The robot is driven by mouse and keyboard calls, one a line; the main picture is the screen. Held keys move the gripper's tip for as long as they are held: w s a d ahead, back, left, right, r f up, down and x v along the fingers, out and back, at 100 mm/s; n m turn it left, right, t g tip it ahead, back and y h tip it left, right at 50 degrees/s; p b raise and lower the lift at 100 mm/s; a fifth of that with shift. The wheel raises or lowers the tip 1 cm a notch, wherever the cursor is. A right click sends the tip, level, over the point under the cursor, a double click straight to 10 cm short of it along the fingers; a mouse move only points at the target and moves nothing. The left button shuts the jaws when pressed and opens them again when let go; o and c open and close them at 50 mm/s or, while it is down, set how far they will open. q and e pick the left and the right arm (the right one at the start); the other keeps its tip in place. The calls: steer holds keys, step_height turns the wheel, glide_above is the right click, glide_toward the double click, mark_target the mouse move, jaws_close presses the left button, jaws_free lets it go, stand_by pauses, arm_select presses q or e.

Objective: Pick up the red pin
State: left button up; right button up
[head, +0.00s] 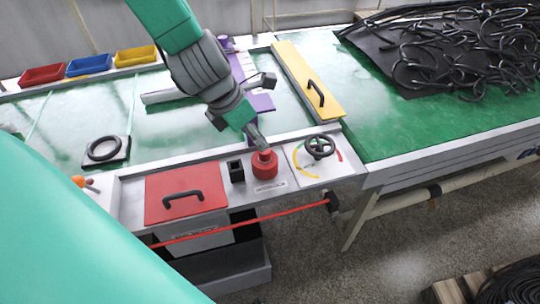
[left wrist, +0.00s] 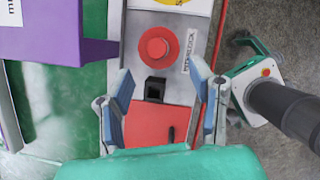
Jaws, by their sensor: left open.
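The red pin (head: 264,164) is a short red cylinder with a narrower top, standing upright in the front panel of the bench, behind a label. In the left wrist view the red pin (left wrist: 156,47) shows from above as a round red knob on a grey plate. My left gripper (head: 260,143) is just above and behind the pin in the head view, and its tip overlaps the pin's top. In the left wrist view the left gripper's fingers (left wrist: 162,86) are spread apart with nothing between them; the pin lies beyond their tips. Contact cannot be told.
A black square socket (head: 236,172) and a red lid with a black handle (head: 185,193) are left of the pin. A black handwheel (head: 319,147) is right of it. A yellow panel (head: 300,75) and purple fixture (head: 261,103) lie behind. A red rod (head: 240,226) runs along the front.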

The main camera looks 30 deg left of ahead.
mark_target(266, 151)
arm_select(q)
steer(key=f, duration=0.2)
steer(key=w+a+f, duration=0.1)
steer(key=shift+w+a+f+b, duration=0.15)
steer(key=shift+w+f+b, duration=0.05)
steer(key=shift+f+b, duration=0.15)
steer(key=shift+d+f, duration=0.15)
steer(key=shift+d, duration=0.05)
steer(key=d+f, duration=0.1)
steer(key=w+f+b, duration=0.1)
steer(key=d+f, duration=0.1)
steer(key=shift+w+d+f, duration=0.3)
steer(key=shift+w+f, duration=0.15)
steer(key=shift+f, duration=0.1)
steer(key=shift+a, duration=0.9)
steer(key=c, duration=0.4)
steer(key=shift+a+f, duration=0.1)
steer(key=c, duration=0.5)
steer(key=shift+d, duration=0.2)
jaws_close()
steer(key=shift+d, duration=0.55)
steer(key=shift+a+r, duration=0.1)
steer(key=shift+r, duration=0.1)
arm_select(e)
steer(key=shift+a+f, duration=0.25)
steer(key=shift+f, duration=0.9)
